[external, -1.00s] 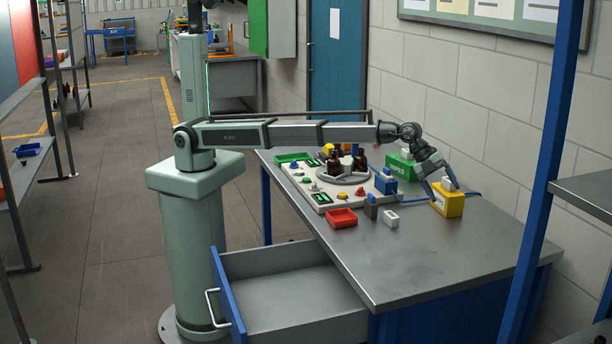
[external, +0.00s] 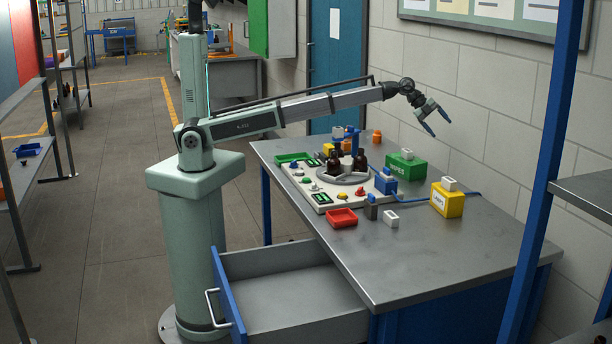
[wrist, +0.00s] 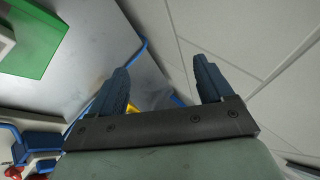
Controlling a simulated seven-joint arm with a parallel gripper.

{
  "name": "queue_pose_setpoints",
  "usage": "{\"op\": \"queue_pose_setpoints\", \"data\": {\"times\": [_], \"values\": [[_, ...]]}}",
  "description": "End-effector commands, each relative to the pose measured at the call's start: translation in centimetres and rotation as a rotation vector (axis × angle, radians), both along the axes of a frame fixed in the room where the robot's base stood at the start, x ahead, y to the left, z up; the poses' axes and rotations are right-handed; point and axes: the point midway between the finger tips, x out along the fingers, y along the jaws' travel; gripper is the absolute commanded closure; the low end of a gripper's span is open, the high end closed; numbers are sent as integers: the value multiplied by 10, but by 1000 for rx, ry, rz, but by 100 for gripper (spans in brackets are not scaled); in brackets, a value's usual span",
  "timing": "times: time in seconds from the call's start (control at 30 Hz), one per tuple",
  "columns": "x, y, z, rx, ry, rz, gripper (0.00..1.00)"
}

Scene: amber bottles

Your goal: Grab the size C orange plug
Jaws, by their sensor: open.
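A small orange piece (external: 377,136) stands at the back of the workbench, near the wall; it is too small to show a size letter, so I cannot tell if it is the size C plug. My gripper (external: 440,127) is open and empty, raised well above the bench's back edge, right of the orange piece. In the wrist view my gripper (wrist: 160,65) shows both fingers spread with nothing between them at the tips. No orange plug shows in the wrist view.
A green box (external: 406,165) and a yellow box (external: 447,200) stand below my gripper, with a blue cable nearby. A red tray (external: 342,218) sits in front. The bench's near right (external: 420,262) is clear.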

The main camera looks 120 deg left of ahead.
Motion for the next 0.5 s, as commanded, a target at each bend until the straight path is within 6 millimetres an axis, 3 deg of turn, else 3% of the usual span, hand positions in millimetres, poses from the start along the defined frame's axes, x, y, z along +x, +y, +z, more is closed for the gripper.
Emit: {"op": "queue_pose_setpoints", "data": {"times": [0.23,0.5], "values": [[-34,58,-3,33,48,38,20],[-99,139,-35,144,277,71,20]]}}
